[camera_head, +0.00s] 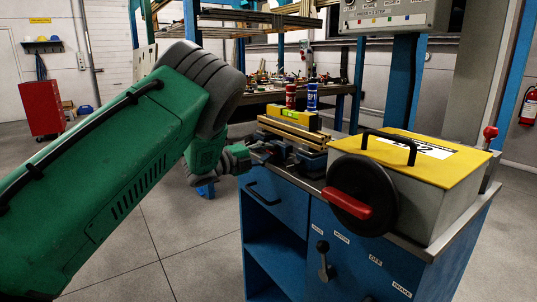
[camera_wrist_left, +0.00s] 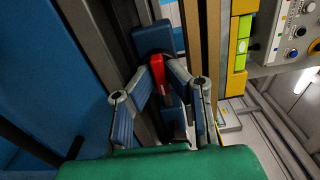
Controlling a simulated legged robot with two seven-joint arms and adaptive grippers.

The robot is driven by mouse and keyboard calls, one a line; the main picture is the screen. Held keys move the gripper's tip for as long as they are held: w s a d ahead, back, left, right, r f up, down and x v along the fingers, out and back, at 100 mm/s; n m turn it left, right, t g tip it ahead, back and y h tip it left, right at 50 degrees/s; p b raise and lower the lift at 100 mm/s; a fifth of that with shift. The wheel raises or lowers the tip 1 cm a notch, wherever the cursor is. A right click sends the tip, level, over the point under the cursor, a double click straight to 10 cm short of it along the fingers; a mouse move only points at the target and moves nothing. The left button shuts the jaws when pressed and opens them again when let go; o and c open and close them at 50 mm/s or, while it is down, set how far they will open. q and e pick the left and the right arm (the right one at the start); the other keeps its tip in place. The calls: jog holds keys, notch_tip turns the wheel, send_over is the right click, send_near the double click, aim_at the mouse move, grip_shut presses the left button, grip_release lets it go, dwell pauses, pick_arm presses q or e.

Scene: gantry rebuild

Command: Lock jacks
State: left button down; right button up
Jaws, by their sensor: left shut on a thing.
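My left gripper (camera_head: 264,152) reaches the left end of the blue cabinet's top, beside brass-coloured rails (camera_head: 290,131). In the left wrist view its two fingers (camera_wrist_left: 160,68) close around a red lever (camera_wrist_left: 157,76), which sits at a dark blue block (camera_wrist_left: 153,39). The block looks like part of a jack, but I cannot tell for sure. In the head view a blue block (camera_head: 312,161) shows under the rails, and the red lever is hidden there by the gripper. My right gripper is in neither view.
On the cabinet (camera_head: 262,222) stands a grey box with a yellow lid (camera_head: 425,155) and a black wheel with red handle (camera_head: 360,195). A yellow-green level (camera_head: 293,118) lies on the rails. Red (camera_head: 291,96) and blue (camera_head: 312,97) cylinders stand behind. A control box (camera_head: 390,15) hangs above.

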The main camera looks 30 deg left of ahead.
pick_arm(q)
jog(key=c, duration=2)
grip_release()
jog(key=shift+s+f, duration=0.1)
jog(key=shift+f, duration=0.35)
jog(key=shift+o, duration=0.6)
jog(key=shift+s+r, duration=0.1)
jog(key=shift+a, duration=0.1)
jog(key=v, duration=1.1)
jog(key=shift+s+a, duration=0.2)
jog(key=shift+s, duration=0.15)
jog(key=shift+r, duration=0.1)
